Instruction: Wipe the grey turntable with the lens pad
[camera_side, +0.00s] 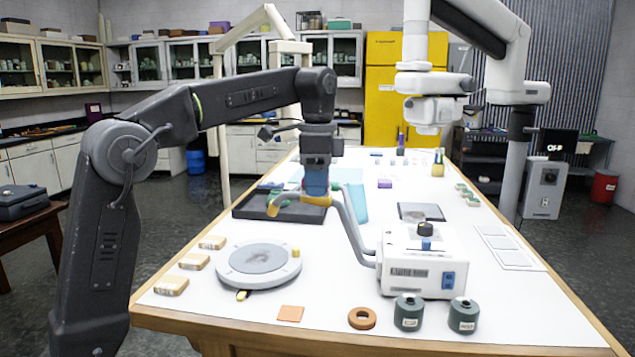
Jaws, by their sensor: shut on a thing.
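The grey turntable (230,264) is a low round disc with a darker grey top, lying flat on the white table at front left. My gripper (316,190) points down above the table, behind and to the right of the turntable and apart from it. It is shut on a small yellow-brown piece (314,204), whose shape is partly hidden and blurred against the tray behind. I cannot tell for sure whether this is the lens pad. A flat tan square (290,313) lies on the table in front of the turntable.
A white machine (415,262) with a curved grey arm (352,232) stands close to the right of my gripper. A black tray (250,206) is behind. Small labelled blocks (193,261) lie left of the turntable. An orange ring (362,318) and two green cylinders (408,312) stand at the front.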

